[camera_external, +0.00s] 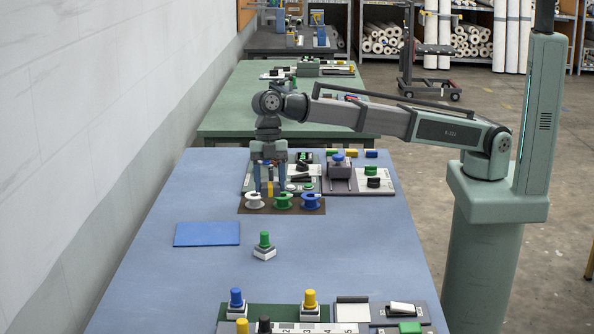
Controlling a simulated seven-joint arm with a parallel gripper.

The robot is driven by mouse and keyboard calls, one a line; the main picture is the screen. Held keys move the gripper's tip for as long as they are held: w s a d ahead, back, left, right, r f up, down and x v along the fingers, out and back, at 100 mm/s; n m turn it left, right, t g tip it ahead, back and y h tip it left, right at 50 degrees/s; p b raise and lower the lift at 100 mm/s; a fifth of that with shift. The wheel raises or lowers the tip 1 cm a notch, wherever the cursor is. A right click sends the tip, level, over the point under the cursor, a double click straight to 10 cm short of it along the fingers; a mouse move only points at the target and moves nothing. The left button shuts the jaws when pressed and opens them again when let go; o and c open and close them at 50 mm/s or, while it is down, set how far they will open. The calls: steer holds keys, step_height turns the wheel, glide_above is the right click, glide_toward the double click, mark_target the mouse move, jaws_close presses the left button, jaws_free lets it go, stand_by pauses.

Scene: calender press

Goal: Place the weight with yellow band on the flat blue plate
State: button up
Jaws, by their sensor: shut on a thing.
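The flat blue plate (207,234) lies bare on the blue-grey table, left of the middle. My gripper (270,189) points down above the far part of the table, beyond and to the right of the plate. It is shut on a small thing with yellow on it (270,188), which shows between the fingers. This thing is too small and too hidden to make out its full shape. A yellow-topped piece (310,297) with a pale base stands at the near green board, and another yellow-topped piece (242,326) is cut off by the bottom edge.
A green-topped piece (264,241) stands right of the plate. The table around the plate is clear.

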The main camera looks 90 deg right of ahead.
steer(key=r+m, duration=0.1)
steer(key=r, duration=0.1)
glide_above(207, 234)
steer(key=d, duration=0.1)
steer(key=shift+m, duration=0.3)
steer(key=shift+f, duration=5.2)
steer(key=shift+f, duration=0.1)
steer(key=o, duration=1.4)
steer(key=v, duration=1.2)
steer(key=shift+s+d, duration=0.1)
steer(key=shift+s, duration=0.05)
